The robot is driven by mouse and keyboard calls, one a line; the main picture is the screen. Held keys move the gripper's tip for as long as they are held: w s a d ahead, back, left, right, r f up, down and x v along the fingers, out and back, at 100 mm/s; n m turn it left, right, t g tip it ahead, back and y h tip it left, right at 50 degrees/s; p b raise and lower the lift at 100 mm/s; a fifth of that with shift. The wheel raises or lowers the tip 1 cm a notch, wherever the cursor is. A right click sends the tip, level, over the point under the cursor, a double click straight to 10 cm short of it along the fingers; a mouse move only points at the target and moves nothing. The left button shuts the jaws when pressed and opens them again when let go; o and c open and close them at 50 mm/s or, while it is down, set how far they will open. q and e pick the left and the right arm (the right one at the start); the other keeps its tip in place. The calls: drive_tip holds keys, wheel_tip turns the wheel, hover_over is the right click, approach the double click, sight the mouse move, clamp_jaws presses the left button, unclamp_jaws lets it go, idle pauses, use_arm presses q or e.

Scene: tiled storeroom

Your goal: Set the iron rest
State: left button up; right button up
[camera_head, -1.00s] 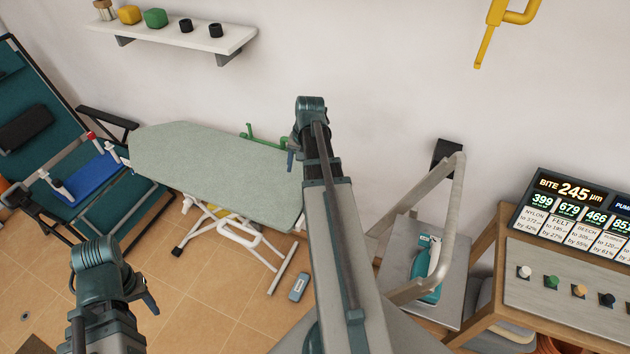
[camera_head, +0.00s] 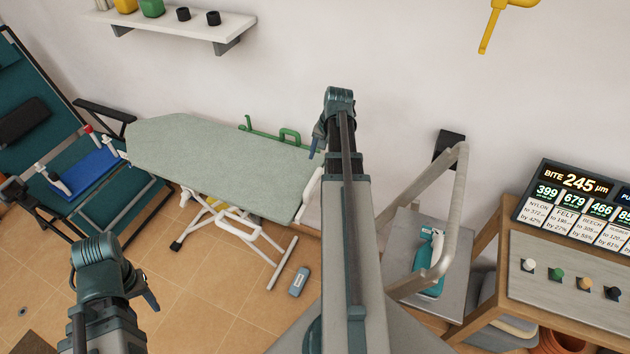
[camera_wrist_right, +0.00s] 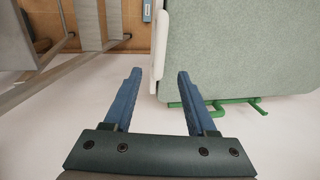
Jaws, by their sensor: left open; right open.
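The ironing board (camera_head: 215,160) has a pale green cover and stands on white folding legs against the wall. A white bar-like piece (camera_head: 310,190), which may be the iron rest, lies along its right end; it also shows in the right wrist view (camera_wrist_right: 160,45). A green bracket (camera_head: 290,135) sticks out at the board's far edge. My right gripper (camera_head: 319,140) is beside the board's far right corner; in the right wrist view its blue fingers (camera_wrist_right: 158,76) are open and empty, apart from the white piece. My left gripper (camera_head: 147,287) is open over the floor at lower left.
A grey stepladder (camera_head: 455,210) with a teal spray bottle (camera_head: 430,265) stands right of my right arm. A wooden bench (camera_head: 575,275) with knobs and a display is further right. A teal folding chair (camera_head: 75,200) is left. A shelf (camera_head: 190,30) is on the wall.

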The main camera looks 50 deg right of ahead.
sight(315, 178)
drive_tip(key=f+b, duration=0.3)
drive_tip(key=w+f+b, duration=0.1)
drive_tip(key=f+b, duration=0.2)
drive_tip(key=w+f+b, duration=0.1)
drive_tip(key=f+b, duration=0.2)
drive_tip(key=f, duration=0.1)
drive_tip(key=shift+a+f, duration=0.1)
drive_tip(key=shift+a, duration=0.25)
drive_tip(key=shift+c, duration=0.2)
clamp_jaws()
drive_tip(key=shift+s, duration=0.1)
idle(0.7)
